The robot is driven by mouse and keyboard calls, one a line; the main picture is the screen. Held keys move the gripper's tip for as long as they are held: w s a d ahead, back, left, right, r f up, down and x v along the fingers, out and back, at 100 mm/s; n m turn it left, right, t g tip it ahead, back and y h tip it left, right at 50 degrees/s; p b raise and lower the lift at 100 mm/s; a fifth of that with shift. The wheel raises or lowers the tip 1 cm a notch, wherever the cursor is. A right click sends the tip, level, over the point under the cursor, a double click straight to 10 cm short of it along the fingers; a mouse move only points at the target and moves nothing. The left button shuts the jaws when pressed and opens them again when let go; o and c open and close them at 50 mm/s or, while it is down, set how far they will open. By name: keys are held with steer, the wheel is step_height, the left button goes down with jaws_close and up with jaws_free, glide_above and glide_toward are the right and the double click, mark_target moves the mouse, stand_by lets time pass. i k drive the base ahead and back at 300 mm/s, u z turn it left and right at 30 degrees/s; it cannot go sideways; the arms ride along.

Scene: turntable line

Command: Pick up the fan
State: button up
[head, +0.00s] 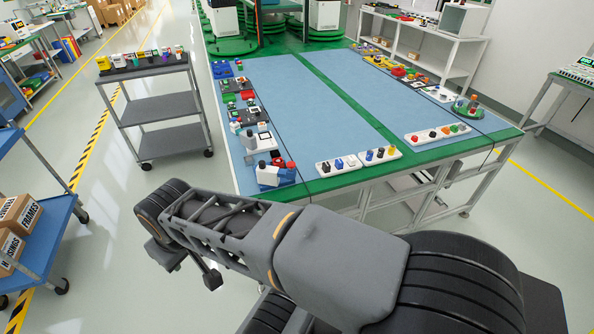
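I cannot single out a fan; the parts on the table are too small to tell apart with certainty. A large table with a blue top and green edges (330,110) stands ahead of my arm. Small parts, among them a blue, white and red group (275,172), sit along its left and near edges. My gripper (188,268) seems to be the dark parts below the arm's far end at lower left, over the floor and apart from the table. It is partly hidden by the arm, and I see nothing held in it.
A grey cart (155,105) with small parts on top stands left of the table. A blue cart (45,235) with cardboard boxes (18,215) is at far left. White trays (438,134) line the table's near edge. A small round green stand (468,108) sits at its right corner. The table's middle is clear.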

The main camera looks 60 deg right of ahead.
mark_target(280, 165)
steer(key=z, duration=0.35)
steer(key=k, duration=0.2)
steer(key=u, duration=1.4)
steer(key=i, duration=0.8)
steer(key=z, duration=3.15)
steer(key=i, duration=0.5)
steer(key=z, duration=0.1)
